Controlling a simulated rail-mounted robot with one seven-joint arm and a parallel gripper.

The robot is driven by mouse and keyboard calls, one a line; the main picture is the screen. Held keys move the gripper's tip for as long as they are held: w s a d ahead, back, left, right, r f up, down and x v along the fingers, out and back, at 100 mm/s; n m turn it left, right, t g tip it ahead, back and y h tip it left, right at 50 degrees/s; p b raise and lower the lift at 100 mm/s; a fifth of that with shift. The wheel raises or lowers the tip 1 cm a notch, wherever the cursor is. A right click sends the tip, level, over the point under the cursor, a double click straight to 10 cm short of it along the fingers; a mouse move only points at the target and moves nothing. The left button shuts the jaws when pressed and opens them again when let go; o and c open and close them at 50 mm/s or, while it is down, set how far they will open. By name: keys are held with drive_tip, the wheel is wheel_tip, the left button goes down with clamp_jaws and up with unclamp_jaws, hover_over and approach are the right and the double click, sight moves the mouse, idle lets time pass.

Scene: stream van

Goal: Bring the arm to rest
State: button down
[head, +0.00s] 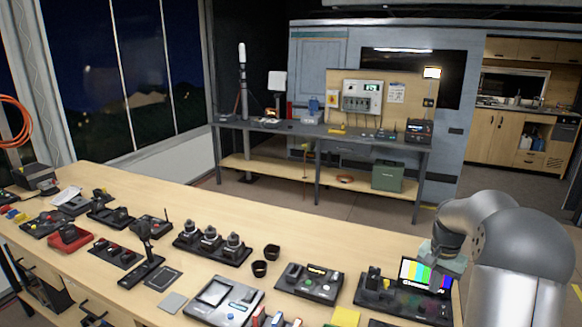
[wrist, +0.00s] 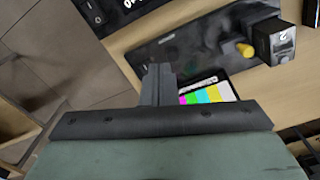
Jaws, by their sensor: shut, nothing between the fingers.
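My arm stands at the right in the head view, and its gripper (head: 443,256) is held above the right end of the wooden bench, beside a small screen with colour bars (head: 427,276). The fingers are mostly hidden in the head view. In the wrist view my gripper (wrist: 158,75) is shut and empty, its fingers together. It points over a black device board (wrist: 185,50) on the bench. The colour-bar screen (wrist: 212,95) shows just right of and behind the fingers, partly hidden by the gripper body. I cannot tell whether they touch.
The bench (head: 200,290) carries several control boxes, a lever unit (head: 145,258) and two black cups (head: 265,260). The black board's box with a yellow knob (wrist: 245,49) is close to the fingers. Floor (wrist: 60,80) lies beyond the bench edge. A rear worktable (head: 300,128) stands across the aisle.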

drive_tip(key=s+a+r+n, duration=0.2)
drive_tip(key=s+a+r, duration=0.1)
drive_tip(key=a, duration=0.3)
drive_tip(key=s+a+r+n, duration=0.1)
drive_tip(key=s+a+r, duration=0.15)
drive_tip(key=a, duration=0.25)
drive_tip(key=s+a+n, duration=0.3)
drive_tip(key=s+a, duration=0.5)
drive_tip(key=s, duration=0.3)
drive_tip(key=s+a+n+t, duration=0.1)
drive_tip(key=s+a+n, duration=0.2)
drive_tip(key=s+a, duration=0.5)
drive_tip(key=s, duration=0.3)
drive_tip(key=shift+s+n, duration=0.3)
drive_tip(key=shift+a, duration=0.1)
